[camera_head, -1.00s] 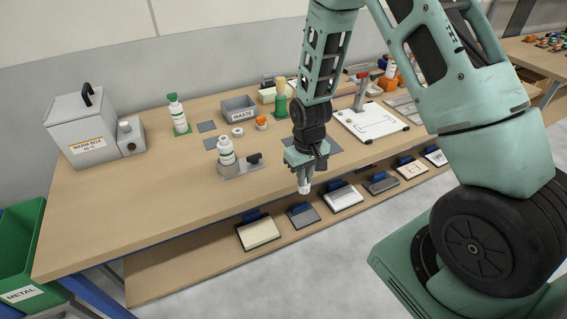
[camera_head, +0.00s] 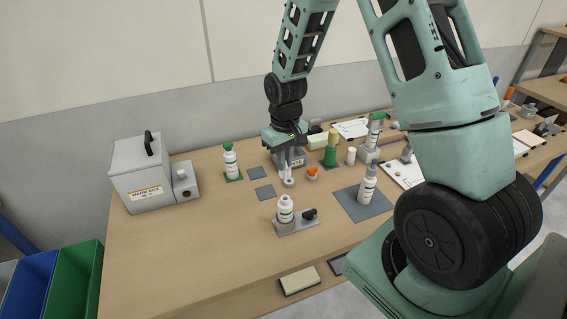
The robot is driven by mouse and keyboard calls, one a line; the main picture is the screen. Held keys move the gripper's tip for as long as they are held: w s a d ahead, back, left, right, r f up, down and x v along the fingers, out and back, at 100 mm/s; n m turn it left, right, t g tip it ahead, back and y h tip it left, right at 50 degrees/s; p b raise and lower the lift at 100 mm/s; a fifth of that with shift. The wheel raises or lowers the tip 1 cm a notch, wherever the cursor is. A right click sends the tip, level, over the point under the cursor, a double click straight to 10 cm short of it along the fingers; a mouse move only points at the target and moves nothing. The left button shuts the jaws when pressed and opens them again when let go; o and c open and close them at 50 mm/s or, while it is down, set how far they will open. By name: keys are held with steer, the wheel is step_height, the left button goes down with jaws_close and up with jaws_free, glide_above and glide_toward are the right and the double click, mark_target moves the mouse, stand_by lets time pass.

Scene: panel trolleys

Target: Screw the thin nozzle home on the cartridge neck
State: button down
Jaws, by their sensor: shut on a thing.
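A white ring-shaped piece (camera_head: 288,183) lies on the bench right below the jaws; contact is unclear. A white bottle-shaped cartridge with a green-marked label (camera_head: 286,211) stands upright in a grey holder with a black knob (camera_head: 298,225), nearer the camera. Another white bottle with a narrow top (camera_head: 368,186) stands on a dark mat (camera_head: 350,203) to the right.
An orange cap (camera_head: 312,174) lies just right of the jaws. A green-capped bottle (camera_head: 231,160), a green cylinder (camera_head: 331,149) and a small white cylinder (camera_head: 351,156) stand around. The warm box (camera_head: 143,172) is at left. The front left bench is clear.

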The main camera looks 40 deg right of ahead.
mark_target(285, 178)
stand_by(0.3)
steer(key=shift+f+b, duration=2.45)
steer(key=shift+f, duration=1.1)
steer(key=shift+f+b, duration=0.65)
steer(key=shift+f, duration=0.35)
